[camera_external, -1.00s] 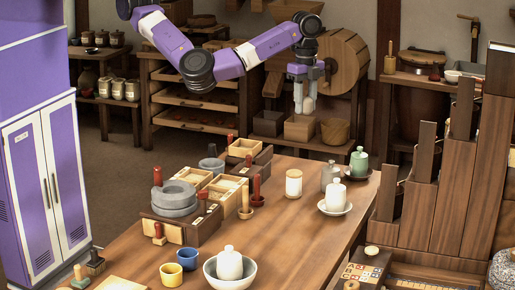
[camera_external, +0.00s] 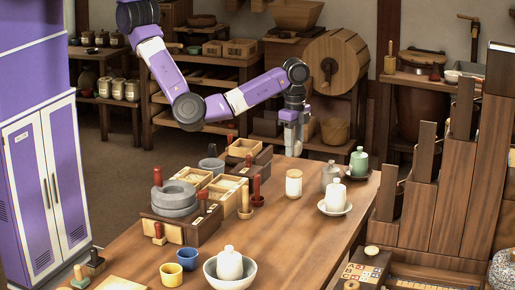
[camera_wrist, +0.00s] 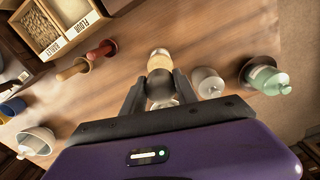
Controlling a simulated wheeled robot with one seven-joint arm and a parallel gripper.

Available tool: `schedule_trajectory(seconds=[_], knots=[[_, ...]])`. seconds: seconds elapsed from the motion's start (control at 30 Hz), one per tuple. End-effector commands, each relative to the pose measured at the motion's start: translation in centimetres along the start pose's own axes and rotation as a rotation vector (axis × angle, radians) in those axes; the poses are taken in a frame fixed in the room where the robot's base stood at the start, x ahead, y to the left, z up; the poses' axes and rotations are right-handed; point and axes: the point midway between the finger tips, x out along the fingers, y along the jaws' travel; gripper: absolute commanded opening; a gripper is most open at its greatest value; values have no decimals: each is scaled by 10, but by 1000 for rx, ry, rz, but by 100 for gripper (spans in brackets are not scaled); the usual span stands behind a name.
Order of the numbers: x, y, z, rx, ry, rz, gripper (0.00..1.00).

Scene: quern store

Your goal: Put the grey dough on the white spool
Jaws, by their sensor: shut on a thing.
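The white spool (camera_external: 293,184), a pale cylinder with a wooden-coloured rim, stands upright on the table right of the boxes. In the wrist view the spool (camera_wrist: 160,62) shows just beyond my fingertips. My gripper (camera_external: 291,146) hangs pointing down above the far part of the table, higher than the spool and apart from it in the external view. It is shut on the grey dough (camera_wrist: 160,84), a small rounded lump between the two fingers. The fingers partly hide the dough, and it is hard to make out in the external view.
A grey bottle (camera_external: 331,176), a white bottle (camera_external: 335,194) on a saucer and a green bottle (camera_external: 357,160) stand right of the spool. Grain boxes (camera_external: 223,189), grey stone rings (camera_external: 175,197) and upright pestles stand left. The table in front of the spool is clear.

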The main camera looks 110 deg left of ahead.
Motion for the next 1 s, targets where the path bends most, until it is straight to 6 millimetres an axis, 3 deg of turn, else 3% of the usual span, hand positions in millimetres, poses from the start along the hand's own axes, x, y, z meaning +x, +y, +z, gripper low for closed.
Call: schedule_trajectory(seconds=[0.5, 0.93, 0.97, 1.0], knots=[[54, 0, 0, 0, 0, 1, 0], [59, 0, 0, 0, -1, -1, 0], [59, 0, 0, 0, 0, 0, 41], [58, 0, 0, 0, 0, 0, 49]])
